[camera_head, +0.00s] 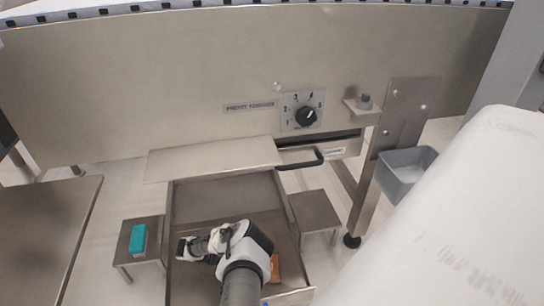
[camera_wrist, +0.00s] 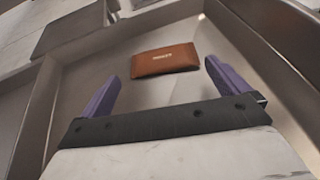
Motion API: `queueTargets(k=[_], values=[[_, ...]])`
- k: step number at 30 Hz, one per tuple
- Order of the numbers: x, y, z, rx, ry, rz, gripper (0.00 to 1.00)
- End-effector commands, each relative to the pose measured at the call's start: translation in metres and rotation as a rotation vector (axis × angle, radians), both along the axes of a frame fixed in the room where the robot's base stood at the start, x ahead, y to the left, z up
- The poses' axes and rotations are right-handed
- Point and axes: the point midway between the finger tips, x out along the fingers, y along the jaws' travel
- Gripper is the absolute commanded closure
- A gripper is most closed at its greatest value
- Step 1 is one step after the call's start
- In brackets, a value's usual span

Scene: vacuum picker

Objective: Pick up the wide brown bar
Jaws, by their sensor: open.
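The wide brown bar (camera_wrist: 165,60) lies flat on the metal floor of an open drawer-like tray (camera_wrist: 40,110), with small pale lettering on its top. In the head view, part of an orange-brown piece, apparently the same bar (camera_head: 275,267), shows right beside my arm, which hides the rest. My gripper (camera_wrist: 162,72) is open, with its two purple fingers spread apart. The bar lies beyond the fingertips, roughly in line with the gap between them. Nothing is held. I cannot tell the exact height above the bar.
The tray's metal walls (camera_head: 170,230) rise around the bar. A teal block (camera_head: 138,238) sits on a small stand to the left. A second low stand (camera_head: 314,212) is empty at right. A grey bin (camera_head: 405,170) hangs farther right. A drawer handle (camera_head: 302,160) juts out behind.

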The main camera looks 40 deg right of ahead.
Motion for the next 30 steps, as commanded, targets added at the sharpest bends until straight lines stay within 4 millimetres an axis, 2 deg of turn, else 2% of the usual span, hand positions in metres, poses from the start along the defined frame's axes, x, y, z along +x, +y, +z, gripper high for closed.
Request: queueTargets(k=[3,9,17,20,26,30], values=[[-0.012,-0.011,-0.013,-0.002,0.001,0.000,0.00],[-0.028,-0.028,-0.021,-0.002,-0.001,-0.001,0.00],[-0.031,-0.030,-0.021,0.000,0.000,-0.001,0.00],[-0.031,-0.030,-0.021,0.000,0.000,-0.001,0.09],[-0.031,-0.030,-0.022,0.000,0.000,-0.001,0.35],[-0.031,-0.030,-0.022,-0.001,0.000,-0.001,0.36]])
